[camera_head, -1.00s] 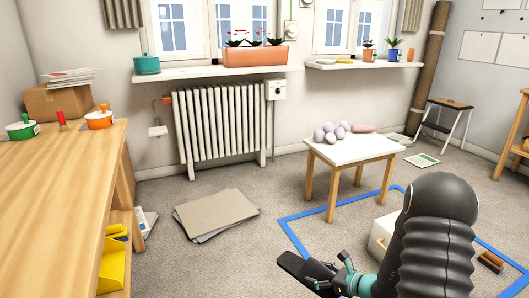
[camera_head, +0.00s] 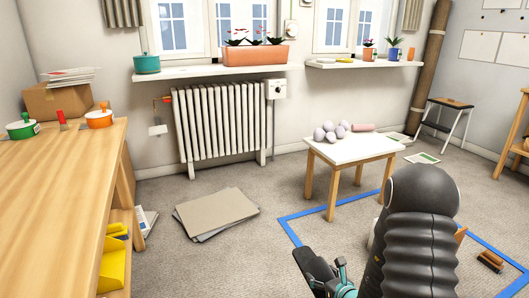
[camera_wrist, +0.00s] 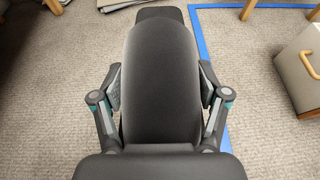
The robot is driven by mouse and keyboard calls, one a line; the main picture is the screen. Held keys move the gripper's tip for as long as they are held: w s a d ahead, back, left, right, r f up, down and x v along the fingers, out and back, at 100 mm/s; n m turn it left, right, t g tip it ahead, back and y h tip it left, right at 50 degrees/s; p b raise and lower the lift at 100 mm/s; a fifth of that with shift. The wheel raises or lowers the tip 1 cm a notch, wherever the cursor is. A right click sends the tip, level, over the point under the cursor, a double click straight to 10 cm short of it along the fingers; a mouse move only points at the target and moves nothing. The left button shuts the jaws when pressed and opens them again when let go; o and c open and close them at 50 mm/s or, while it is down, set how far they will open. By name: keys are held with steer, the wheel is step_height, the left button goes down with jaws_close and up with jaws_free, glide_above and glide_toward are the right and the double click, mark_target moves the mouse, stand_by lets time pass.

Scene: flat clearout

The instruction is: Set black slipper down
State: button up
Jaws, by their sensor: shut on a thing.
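The black slipper (camera_wrist: 160,75) fills the middle of the wrist view, with a finger pressed to each side of it. My gripper (camera_wrist: 160,92) is shut on the slipper. In the head view the dark slipper (camera_head: 311,264) shows at the bottom, partly hidden by my gripper (camera_head: 330,274) and my dark arm. The wrist view shows grey carpet below the slipper; I cannot tell how high the slipper is above it.
Blue tape (camera_head: 288,228) marks an area on the carpet. A small white table (camera_head: 350,152) with purple balls stands at its back. A white box (camera_wrist: 300,70) is to the right. Flat cardboard (camera_head: 217,212) lies on the left carpet.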

mark_target(317, 263)
steer(key=shift+m+h, duration=0.4)
steer(key=r, duration=0.3)
steer(key=w+a+r, duration=0.1)
steer(key=r, duration=0.3)
steer(key=w+r, duration=0.1)
steer(key=r, duration=0.3)
steer(key=shift+w+a+r, duration=0.1)
steer(key=shift+a+r, duration=0.35)
steer(key=shift+r, duration=0.25)
steer(key=shift+a, duration=0.1)
